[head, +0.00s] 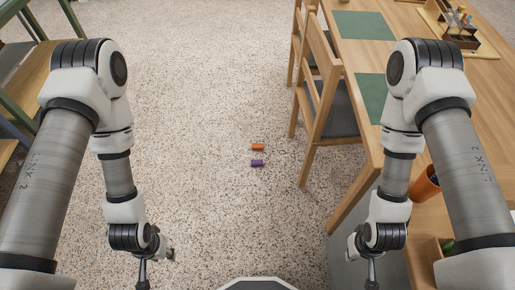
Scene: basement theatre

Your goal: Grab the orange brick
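The orange brick (258,147) lies on the speckled floor (200,130) in the middle of the head view. A purple brick (257,163) lies just in front of it, a small gap apart. My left gripper (143,284) points down at the lower left, well short of the bricks and to their left. My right gripper (371,284) points down at the lower right, well to the right of the bricks. Both grippers are cut off by the bottom edge, so their fingertips are hardly seen. Neither gripper touches a brick.
A wooden table (400,65) with green mats (364,25) fills the right side. Wooden chairs (322,95) stand at its left edge. An orange cup (425,184) is by my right arm. Shelving (30,62) is at the far left. The floor around the bricks is clear.

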